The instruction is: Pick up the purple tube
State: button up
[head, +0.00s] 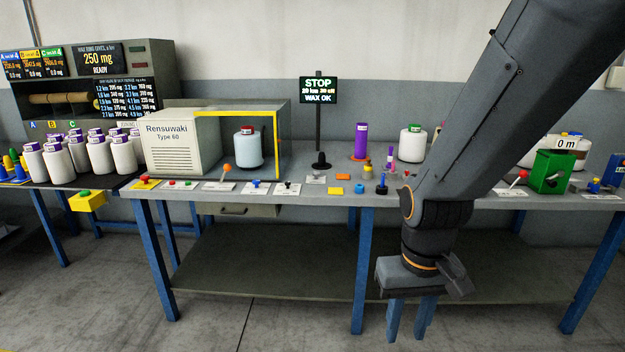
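The purple tube (361,140) stands upright toward the back of the workbench, right of the STOP sign. My gripper (409,323) hangs in front of the bench, below the tabletop's level in the picture, pointing down. Its two fingers are apart with nothing between them. It is well away from the purple tube, below it and to the right in the picture.
The workbench (310,199) carries small buttons and knobs along its front edge. A black post (320,159) stands left of the tube, and a white bobbin (412,143) stands right of it. The grey machine (180,140) and several purple-topped bobbins are at left. A green box (550,172) is at right.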

aim_at(361, 128)
jog(key=z, duration=0.15)
jog(key=i, duration=2.25)
jog(key=z, duration=0.1)
